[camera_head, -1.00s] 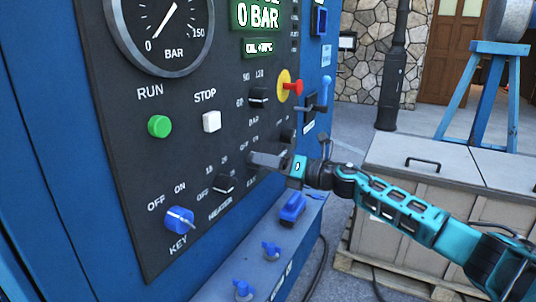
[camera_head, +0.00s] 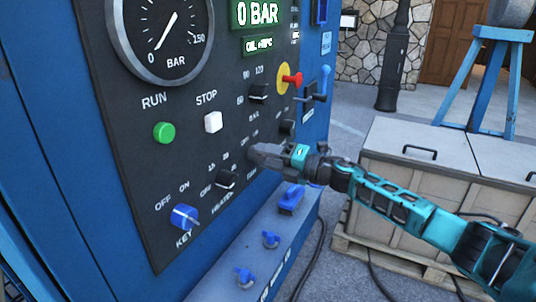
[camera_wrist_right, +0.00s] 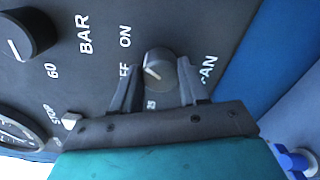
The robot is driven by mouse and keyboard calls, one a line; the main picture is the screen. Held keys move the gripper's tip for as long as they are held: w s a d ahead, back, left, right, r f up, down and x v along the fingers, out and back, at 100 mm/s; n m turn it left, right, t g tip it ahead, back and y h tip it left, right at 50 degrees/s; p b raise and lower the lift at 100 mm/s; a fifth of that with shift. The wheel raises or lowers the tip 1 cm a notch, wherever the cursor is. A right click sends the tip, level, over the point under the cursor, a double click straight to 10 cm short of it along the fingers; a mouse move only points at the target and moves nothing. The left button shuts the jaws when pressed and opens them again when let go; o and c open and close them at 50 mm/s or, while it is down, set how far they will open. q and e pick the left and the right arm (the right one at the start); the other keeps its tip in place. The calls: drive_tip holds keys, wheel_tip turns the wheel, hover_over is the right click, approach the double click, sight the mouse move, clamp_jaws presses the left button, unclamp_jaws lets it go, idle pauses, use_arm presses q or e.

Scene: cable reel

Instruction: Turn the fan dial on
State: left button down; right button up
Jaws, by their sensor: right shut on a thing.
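The fan dial (camera_wrist_right: 158,66) is a round dark knob with a white pointer line, beside the FAN lettering and the OFF and ON marks in the right wrist view. My right gripper (camera_wrist_right: 157,92) is shut on it, one finger on each side. In the head view my right gripper (camera_head: 256,150) meets the black control panel (camera_head: 130,112) and hides the dial. The pointer line lies on the lower left of the dial's face in the wrist view; I cannot tell exactly which mark it points at. My left gripper is not in view.
The heater dial (camera_head: 226,180) and blue key switch (camera_head: 184,216) are left of my gripper. A grey crate (camera_head: 405,190) stands at right.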

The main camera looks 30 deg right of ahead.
idle(0.3)
drive_tip(key=o, duration=1.1)
drive_tip(key=shift+c, duration=0.2)
drive_tip(key=b+v, duration=0.1)
drive_tip(key=v, duration=1.2)
drive_tip(key=shift+a+f, duration=0.1)
